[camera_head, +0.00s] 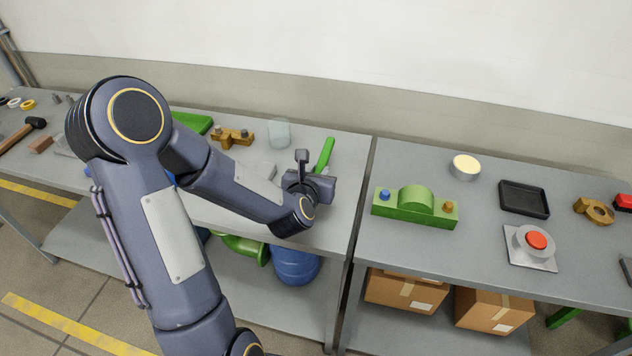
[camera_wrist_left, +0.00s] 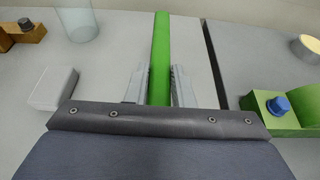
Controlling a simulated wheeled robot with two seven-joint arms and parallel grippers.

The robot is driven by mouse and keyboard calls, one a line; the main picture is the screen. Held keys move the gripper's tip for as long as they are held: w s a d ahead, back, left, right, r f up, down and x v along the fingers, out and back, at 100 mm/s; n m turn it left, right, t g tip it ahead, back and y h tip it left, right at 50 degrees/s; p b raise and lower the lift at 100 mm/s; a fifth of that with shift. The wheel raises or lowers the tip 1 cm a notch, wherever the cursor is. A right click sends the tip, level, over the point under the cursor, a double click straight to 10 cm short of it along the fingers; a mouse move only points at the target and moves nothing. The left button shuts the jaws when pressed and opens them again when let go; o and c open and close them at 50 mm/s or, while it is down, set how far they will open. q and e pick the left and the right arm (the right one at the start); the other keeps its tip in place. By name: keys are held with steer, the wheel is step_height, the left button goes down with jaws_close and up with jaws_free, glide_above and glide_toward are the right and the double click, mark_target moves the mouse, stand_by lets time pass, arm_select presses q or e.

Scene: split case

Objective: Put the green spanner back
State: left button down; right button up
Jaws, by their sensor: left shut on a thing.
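The green spanner (camera_head: 325,154) is a long green bar at the right end of the left bench. My left gripper (camera_head: 316,176) is over that bench and shut on the spanner. In the left wrist view the spanner (camera_wrist_left: 161,60) runs straight out between the two grey fingers of the left gripper (camera_wrist_left: 159,88). The spanner's near end is hidden behind my gripper. I cannot tell whether it touches the bench top. My right gripper does not show.
A green split case (camera_head: 415,207) with a blue bolt stands on the right bench, past a gap. A clear glass (camera_head: 279,133) and a brown clamp (camera_head: 231,137) stand left of my gripper. A red button box (camera_head: 535,243) and a black tray (camera_head: 524,199) are farther right.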

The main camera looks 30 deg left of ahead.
arm_select(q)
steer(key=shift+w+a+f, duration=0.1)
steer(key=shift+a+f, duration=0.1)
steer(key=shift+f, duration=0.05)
steer(key=shift+w+a+f, duration=0.1)
steer(key=shift+f, duration=1.6)
steer(key=shift+f+b, duration=0.2)
steer(key=shift+b, duration=0.2)
steer(key=c, duration=1.3)
jaws_free()
steer(key=shift+o, duration=0.2)
